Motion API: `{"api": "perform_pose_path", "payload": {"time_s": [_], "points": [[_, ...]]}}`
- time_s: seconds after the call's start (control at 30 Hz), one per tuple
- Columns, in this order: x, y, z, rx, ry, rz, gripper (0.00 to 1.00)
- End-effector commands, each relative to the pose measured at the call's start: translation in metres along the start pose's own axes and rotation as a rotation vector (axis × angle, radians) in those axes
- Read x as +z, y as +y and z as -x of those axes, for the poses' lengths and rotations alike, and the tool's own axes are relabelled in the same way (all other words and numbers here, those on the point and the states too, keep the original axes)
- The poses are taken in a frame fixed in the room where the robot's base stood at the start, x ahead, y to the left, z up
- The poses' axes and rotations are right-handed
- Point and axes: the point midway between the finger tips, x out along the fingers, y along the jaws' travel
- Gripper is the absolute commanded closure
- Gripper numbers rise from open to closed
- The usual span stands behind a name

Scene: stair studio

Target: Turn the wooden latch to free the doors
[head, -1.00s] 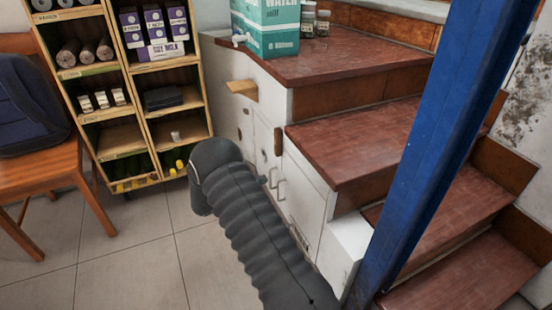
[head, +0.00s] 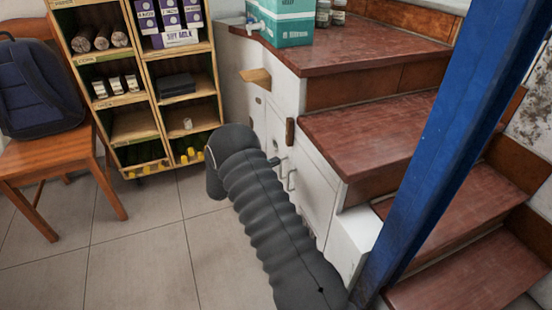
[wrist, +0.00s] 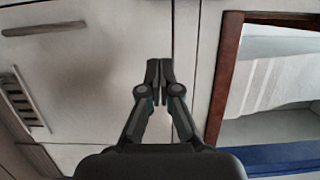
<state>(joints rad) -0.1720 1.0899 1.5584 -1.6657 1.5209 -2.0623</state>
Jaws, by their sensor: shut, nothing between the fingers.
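The white cabinet doors (head: 305,185) are in the stair's side, with metal handles; they look closed. An upright dark brown wooden piece (head: 289,132) on the cabinet front in the head view may be the latch. My gripper (wrist: 160,72) is shut and empty in the wrist view, its tips in front of a pale door panel (wrist: 100,65) near a vertical seam. I cannot tell if they touch it. No latch is clearly visible there. In the head view my arm hides the gripper and part of the doors.
A pale wooden block (head: 256,76) sticks out from the white wall. Reddish stair treads (head: 385,125) and a blue post (head: 455,130) stand to the right. A stocked shelf (head: 135,80) and a chair (head: 60,165) with a backpack (head: 40,85) are left. Tiled floor (head: 140,265) is clear.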

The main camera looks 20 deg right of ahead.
Motion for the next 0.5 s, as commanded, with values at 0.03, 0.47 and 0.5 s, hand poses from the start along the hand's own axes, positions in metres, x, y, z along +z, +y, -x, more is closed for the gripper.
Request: {"api": "perform_pose_path", "payload": {"time_s": [0.03,0.47,0.5], "points": [[-0.001,0.0,-0.009,0.0,0.003,0.0,1.0],[0.001,0.0,-0.087,0.001,0.002,-0.001,1.0],[0.009,0.001,-0.086,0.001,-0.001,-0.003,1.0]]}}
